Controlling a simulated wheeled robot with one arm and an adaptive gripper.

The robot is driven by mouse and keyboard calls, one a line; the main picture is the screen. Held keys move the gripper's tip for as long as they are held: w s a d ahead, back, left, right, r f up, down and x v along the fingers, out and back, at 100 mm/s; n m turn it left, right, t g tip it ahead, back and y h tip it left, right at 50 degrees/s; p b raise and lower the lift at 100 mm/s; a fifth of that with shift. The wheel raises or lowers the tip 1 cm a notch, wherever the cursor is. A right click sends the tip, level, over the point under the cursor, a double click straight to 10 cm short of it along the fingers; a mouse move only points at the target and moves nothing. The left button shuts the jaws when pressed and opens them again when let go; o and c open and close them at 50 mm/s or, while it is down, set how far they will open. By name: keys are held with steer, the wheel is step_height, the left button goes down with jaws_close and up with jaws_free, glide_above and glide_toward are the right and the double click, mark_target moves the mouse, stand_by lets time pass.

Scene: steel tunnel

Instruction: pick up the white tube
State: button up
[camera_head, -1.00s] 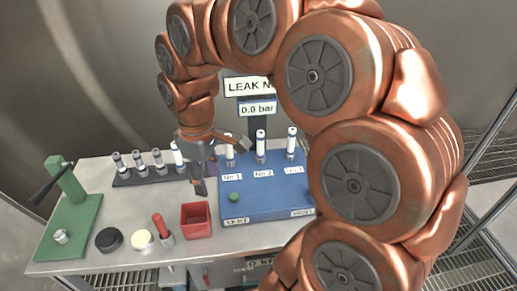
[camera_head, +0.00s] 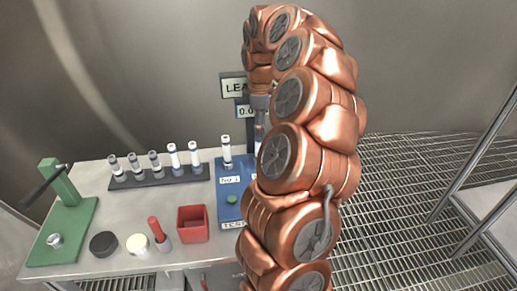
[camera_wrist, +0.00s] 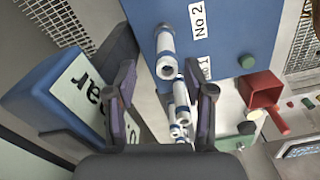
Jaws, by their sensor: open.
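Several white tubes with dark blue bands are in view, so I cannot tell which one is meant. In the head view, two white tubes (camera_head: 195,158) stand in the dark rack (camera_head: 150,181). Another white tube (camera_head: 226,152) stands at No 1 on the blue test block (camera_head: 228,212). The No 2 tube (camera_head: 258,138) is partly hidden by my arm. In the wrist view, my gripper (camera_wrist: 163,92) is open and empty; the No 2 tube (camera_wrist: 166,58) shows beyond its fingers and the No 1 tube (camera_wrist: 180,90) between them.
Several grey-topped tubes (camera_head: 134,165) share the rack. A red bin (camera_head: 192,224), red-handled tool (camera_head: 157,232), black disc (camera_head: 103,244), cream disc (camera_head: 137,244) and green press (camera_head: 66,228) stand on the bench. The display post (camera_head: 243,112) stands behind the block. My arm hides the block's right side.

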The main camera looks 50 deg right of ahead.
mark_target(259, 145)
steer(key=shift+f, duration=0.8)
steer(key=shift+s+a+f+p, duration=0.1)
steer(key=shift+a+f+p, duration=0.15)
steer(key=shift+f, duration=0.3)
steer(key=shift+s+a+f+p, duration=0.1)
steer(key=shift+f+p, duration=0.2)
steer(key=shift+f, duration=0.25)
steer(key=shift+f+p, duration=0.3)
steer(key=shift+f, duration=1.2)
steer(key=shift+c, duration=0.2)
jaws_close()
